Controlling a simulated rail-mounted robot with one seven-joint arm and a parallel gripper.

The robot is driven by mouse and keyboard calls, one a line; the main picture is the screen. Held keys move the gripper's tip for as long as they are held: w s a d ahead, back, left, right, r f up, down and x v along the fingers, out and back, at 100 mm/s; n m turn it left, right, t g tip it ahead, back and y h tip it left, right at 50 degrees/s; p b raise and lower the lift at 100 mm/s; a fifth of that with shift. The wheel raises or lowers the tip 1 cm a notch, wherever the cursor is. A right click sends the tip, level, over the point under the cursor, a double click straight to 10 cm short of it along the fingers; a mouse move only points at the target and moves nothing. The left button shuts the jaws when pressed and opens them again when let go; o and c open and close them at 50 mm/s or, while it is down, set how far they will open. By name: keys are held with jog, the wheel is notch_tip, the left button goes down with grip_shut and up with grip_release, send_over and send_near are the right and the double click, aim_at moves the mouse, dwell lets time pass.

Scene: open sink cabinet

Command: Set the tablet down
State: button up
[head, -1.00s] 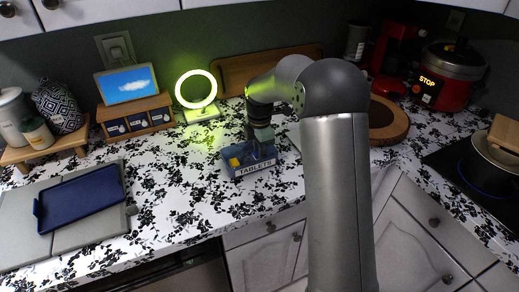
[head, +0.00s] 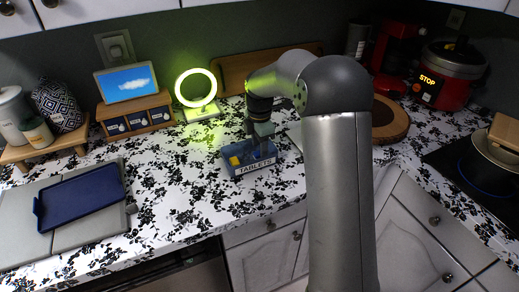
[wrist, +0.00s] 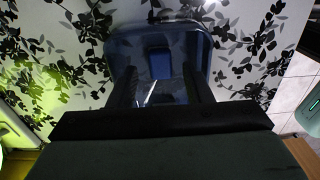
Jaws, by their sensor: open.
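The blue bin labelled TABLETS (head: 255,169) stands on the patterned counter; it also shows in the wrist view (wrist: 203,45). A yellow piece (head: 235,161) shows at its left inside. In the wrist view a small blue block (wrist: 158,63) lies in the bin, possibly a tablet, beyond my fingertips. My gripper (head: 259,148) is over the bin, pointing down. In the wrist view my gripper (wrist: 160,82) has its two fingers wide apart, with a thin white streak between them. I see nothing held. The palm hides the near part of the bin.
A dark blue tray (head: 80,203) lies on grey boards (head: 30,215) at left. A glowing green ring lamp (head: 196,90) and a drawer box with a screen (head: 126,83) stand behind. A round wooden board (head: 388,122) is at right. The counter left of the bin is clear.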

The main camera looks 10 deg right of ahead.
notch_tip(320, 180, up, 10)
jog(key=s+a+f+m, duration=0.1)
jog(key=s+f+m, duration=0.2)
jog(key=s+m, duration=0.7)
jog(key=s+a+f+m, duration=0.1)
jog(key=s+f+m, duration=0.2)
jog(key=s+m, duration=0.7)
jog(key=s, duration=1.4)
jog(key=shift+f, duration=0.2)
